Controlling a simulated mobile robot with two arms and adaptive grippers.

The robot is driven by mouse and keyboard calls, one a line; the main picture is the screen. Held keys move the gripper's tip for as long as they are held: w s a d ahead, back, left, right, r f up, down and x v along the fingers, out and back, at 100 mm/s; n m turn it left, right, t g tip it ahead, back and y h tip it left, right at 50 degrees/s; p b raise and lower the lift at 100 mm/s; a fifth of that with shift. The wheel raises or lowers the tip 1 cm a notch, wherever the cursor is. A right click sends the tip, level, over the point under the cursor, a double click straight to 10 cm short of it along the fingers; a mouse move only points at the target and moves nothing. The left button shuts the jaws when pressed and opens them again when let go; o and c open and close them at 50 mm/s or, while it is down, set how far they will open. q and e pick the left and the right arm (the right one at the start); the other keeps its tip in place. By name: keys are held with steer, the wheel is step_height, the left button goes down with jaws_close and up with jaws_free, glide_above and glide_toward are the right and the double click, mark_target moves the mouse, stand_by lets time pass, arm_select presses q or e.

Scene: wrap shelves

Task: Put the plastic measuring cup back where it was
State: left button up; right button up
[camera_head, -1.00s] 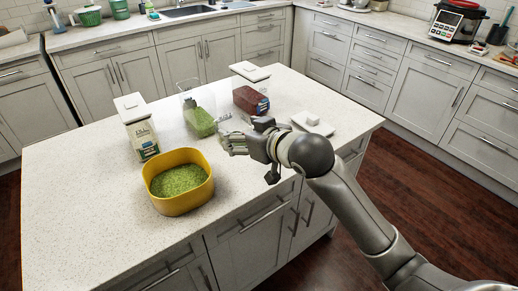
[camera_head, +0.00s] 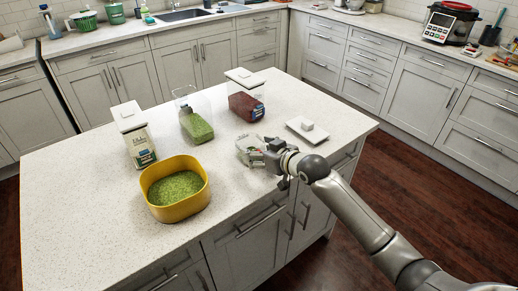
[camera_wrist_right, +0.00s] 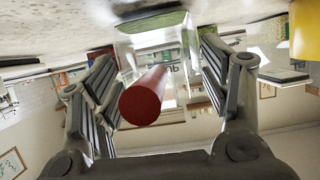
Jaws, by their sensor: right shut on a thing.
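My right gripper (camera_head: 262,155) is over the right part of the island, near its front edge. It is shut on a clear cup (camera_head: 248,148), which I take for the plastic measuring cup, at or just above the counter; I cannot tell whether it touches. In the right wrist view, a red cylinder (camera_wrist_right: 143,98), perhaps its handle, shows end-on between the fingers (camera_wrist_right: 150,85). A clear box of green contents (camera_head: 196,122) stands open behind it. A yellow tub (camera_head: 172,206) of green contents is at the left. My left gripper is not in view.
A white lid (camera_head: 307,131) lies right of the cup. A lidded box of dark red contents (camera_head: 246,104) and a lidded, labelled box (camera_head: 139,148) stand on the island (camera_head: 80,200). The counter between the tub and the cup is clear.

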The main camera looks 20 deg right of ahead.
steer(key=shift+f, duration=0.2)
steer(key=o, duration=1.2)
steer(key=shift+r, duration=0.2)
steer(key=b+v, duration=0.1)
steer(key=v, duration=1.1)
